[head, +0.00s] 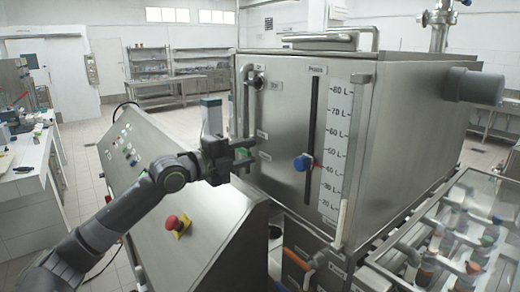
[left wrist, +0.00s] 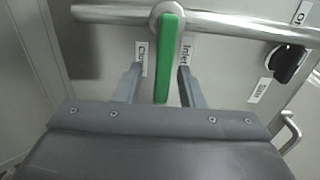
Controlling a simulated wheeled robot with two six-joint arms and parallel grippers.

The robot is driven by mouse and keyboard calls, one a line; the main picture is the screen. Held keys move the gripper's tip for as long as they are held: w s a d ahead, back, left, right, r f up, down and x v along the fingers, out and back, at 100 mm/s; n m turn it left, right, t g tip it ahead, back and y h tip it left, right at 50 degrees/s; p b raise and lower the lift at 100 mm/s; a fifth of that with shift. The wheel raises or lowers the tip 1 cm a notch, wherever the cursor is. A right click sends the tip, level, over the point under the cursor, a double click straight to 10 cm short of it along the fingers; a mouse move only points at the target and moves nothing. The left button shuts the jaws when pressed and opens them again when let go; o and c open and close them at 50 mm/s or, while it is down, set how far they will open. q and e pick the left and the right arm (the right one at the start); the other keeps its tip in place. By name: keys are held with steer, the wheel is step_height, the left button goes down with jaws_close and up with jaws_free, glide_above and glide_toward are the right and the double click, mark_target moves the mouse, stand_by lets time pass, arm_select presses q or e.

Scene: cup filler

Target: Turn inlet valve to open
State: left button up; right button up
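The inlet valve's green handle (left wrist: 168,60) shows in the left wrist view, on a steel pipe (left wrist: 235,27) beside a label reading "Inlet" (left wrist: 185,57). The handle lies across the pipe in this view. My left gripper (left wrist: 160,86) is open, with one finger on each side of the handle's free end and a visible gap on both sides. In the head view my left gripper (head: 243,155) is at the left part of the tank front, by the vertical pipe, and hides most of the valve. My right gripper is in neither view.
The steel tank (head: 285,130) has a level scale (head: 334,140) with a blue-knobbed slider (head: 303,162). A control panel (head: 140,150) with a red emergency button (head: 177,223) stands below my left arm.

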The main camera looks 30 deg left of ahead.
arm_select(q)
steer(key=shift+w+d, duration=0.1)
steer(key=shift+w, duration=0.15)
steer(key=shift+s+a+r, duration=0.1)
steer(key=shift+s+a, duration=0.1)
steer(key=shift+s, duration=0.1)
steer(key=shift+c, duration=0.3)
steer(key=shift+w, duration=0.1)
jaws_close()
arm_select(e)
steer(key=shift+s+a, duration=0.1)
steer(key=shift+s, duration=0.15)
